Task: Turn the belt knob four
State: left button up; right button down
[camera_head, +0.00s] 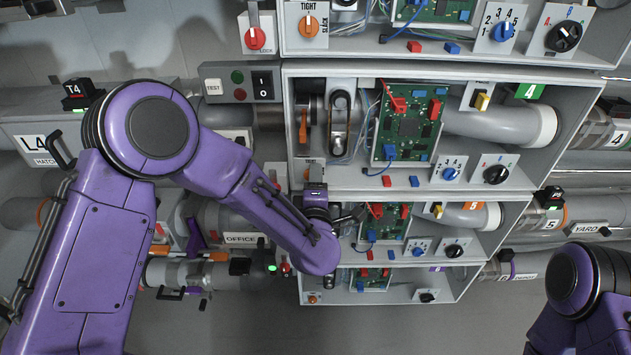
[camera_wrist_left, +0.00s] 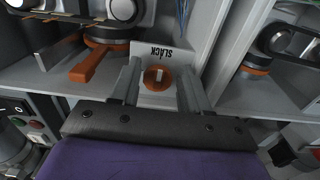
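The belt knob (camera_wrist_left: 158,77) is a round orange dial with a pale raised bar, on a light plate marked SLACK in the left wrist view. My left gripper (camera_wrist_left: 158,88) points at it, with one grey finger on each side and narrow gaps between fingers and knob. It looks open around the knob. In the head view my left gripper (camera_head: 318,195) is at the lower left corner of the bay with the green 4 label (camera_head: 529,91), and it mostly hides that knob. My right gripper is out of the head view; only part of the right arm shows.
An orange lever (camera_wrist_left: 90,65) stands left of the knob in the left wrist view, with a shelf wall to the right. Bay four holds a green circuit board (camera_head: 410,125), a grey tube (camera_head: 500,124) and dials. Another TIGHT/SLACK knob (camera_head: 309,27) is in the bay above.

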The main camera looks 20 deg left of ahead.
pick_arm(q)
jog(key=b+v, duration=0.1)
jog(key=v, duration=0.9)
jog(key=shift+s, duration=0.25)
jog(key=s+a+f+m+g+h, duration=0.2)
jog(key=s+a+f+m+g, duration=0.15)
jog(key=f+m, duration=0.45)
jog(key=s+a+f+m+g+h, duration=0.2)
jog(key=s+a+f+m+g, duration=0.15)
jog(key=f, duration=0.75)
jog(key=s+a+f+m+g+y+p, duration=0.1)
jog(key=s+a+f+g, duration=0.2)
jog(key=s, duration=0.7)
jog(key=s+a+f+m+g+y+p, duration=0.1)
jog(key=s+a+f+g, duration=0.3)
jog(key=s+a+f, duration=0.3)
jog(key=s+f, duration=0.1)
jog(key=s, duration=0.2)
jog(key=shift+m, duration=0.35)
